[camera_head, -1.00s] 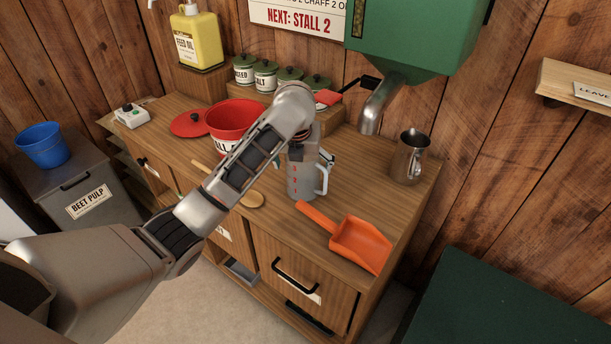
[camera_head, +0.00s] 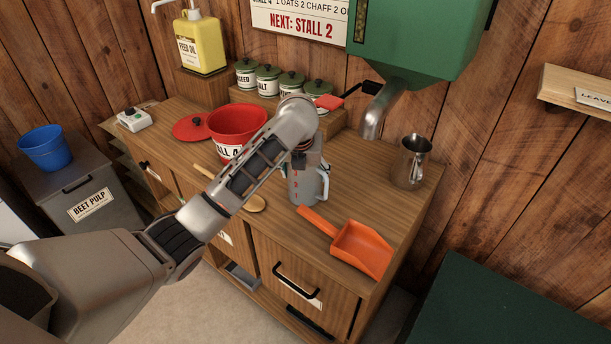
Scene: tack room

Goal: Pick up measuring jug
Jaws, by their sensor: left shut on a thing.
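The grey translucent measuring jug (camera_head: 303,188) with red markings stands upright on the wooden counter, right of the red bucket, its handle on the right. My left gripper (camera_head: 306,160) is above it, pointing down, and shut on its upper part. My wrist and fingers hide the jug's rim. The base appears to rest on the counter. My right gripper is not in view.
An orange scoop (camera_head: 360,247) lies in front of the jug. A metal pitcher (camera_head: 411,165) stands to the right, under the green hopper (camera_head: 420,38). The red bucket (camera_head: 232,122) and a wooden spoon (camera_head: 253,204) are on the left.

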